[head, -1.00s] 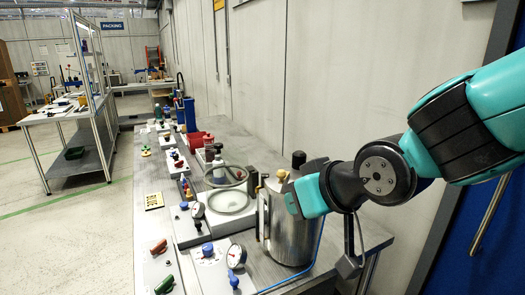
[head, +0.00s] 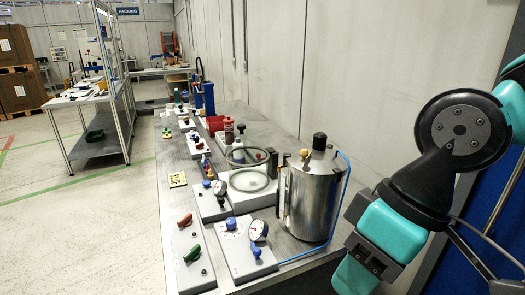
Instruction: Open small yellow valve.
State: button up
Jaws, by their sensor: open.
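A small yellowish knob (head: 304,154) sits on top of the steel drum (head: 310,205), at its left, beside a taller black cap (head: 319,141). It looks like a small valve, but it is too small to tell its setting. Another small yellow fitting (head: 167,133) stands farther back on the bench; I cannot tell which is the task's valve. My arm hangs at the right of the head view, its teal wrist to the right of and below the drum. The wrist runs out at the lower edge, and no gripper fingers show. Nothing of mine touches either yellow part.
The grey bench (head: 290,262) carries panels with gauges, including a dial (head: 258,230), and red and green handles. A blue tube (head: 345,195) curves around the drum's right side. Open floor lies left of the bench.

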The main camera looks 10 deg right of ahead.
aim_at(304, 153)
jog(key=u, duration=1.85)
jog(key=i, duration=0.95)
jog(key=z, duration=2)
